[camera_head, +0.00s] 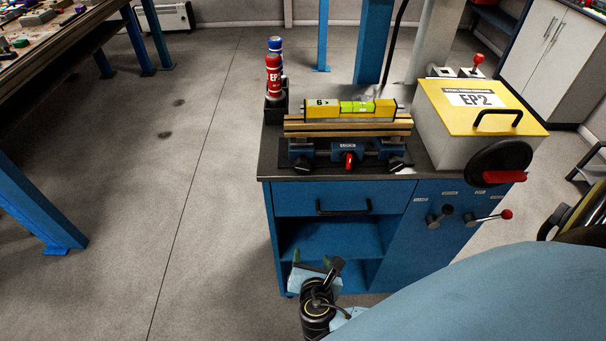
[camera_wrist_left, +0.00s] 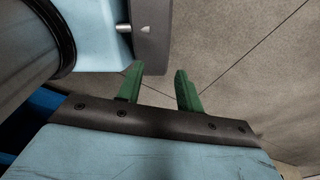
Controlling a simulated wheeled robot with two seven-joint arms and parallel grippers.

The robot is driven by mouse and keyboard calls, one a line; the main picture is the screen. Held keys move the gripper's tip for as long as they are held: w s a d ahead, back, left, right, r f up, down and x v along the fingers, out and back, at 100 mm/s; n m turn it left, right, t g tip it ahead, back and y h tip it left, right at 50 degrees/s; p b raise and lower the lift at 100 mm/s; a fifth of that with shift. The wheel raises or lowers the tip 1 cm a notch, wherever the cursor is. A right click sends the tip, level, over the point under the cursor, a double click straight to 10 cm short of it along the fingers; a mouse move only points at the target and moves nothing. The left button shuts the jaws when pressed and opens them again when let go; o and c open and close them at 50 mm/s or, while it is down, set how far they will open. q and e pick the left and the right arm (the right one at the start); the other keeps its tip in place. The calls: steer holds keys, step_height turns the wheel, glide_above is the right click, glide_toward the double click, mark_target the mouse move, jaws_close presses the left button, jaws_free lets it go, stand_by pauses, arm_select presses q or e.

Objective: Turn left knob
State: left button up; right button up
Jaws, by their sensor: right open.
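My left gripper (camera_wrist_left: 159,72) shows open and empty over bare floor in the left wrist view.
A yellow-lidded EP2 box (camera_head: 440,130) with a black handwheel (camera_head: 500,162) stands at the right of the cabinet top. A red can (camera_head: 273,75) stands behind left. Floor at left is free.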

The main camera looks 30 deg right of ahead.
mark_target(302, 167)
step_height(302, 167, up, 18)
steer(key=a+n+t+h, duration=0.2)
steer(key=n+t+h, duration=0.1)
steer(key=t, duration=0.2)
steer(key=shift+h, duration=0.3)
steer(key=b+x, duration=0.1)
steer(key=x, duration=1.2)
steer(key=shift+w+f, duration=0.1)
steer(key=shift+w, duration=0.25)
steer(key=shift+c, duration=0.2)
steer(key=c, duration=0.9)
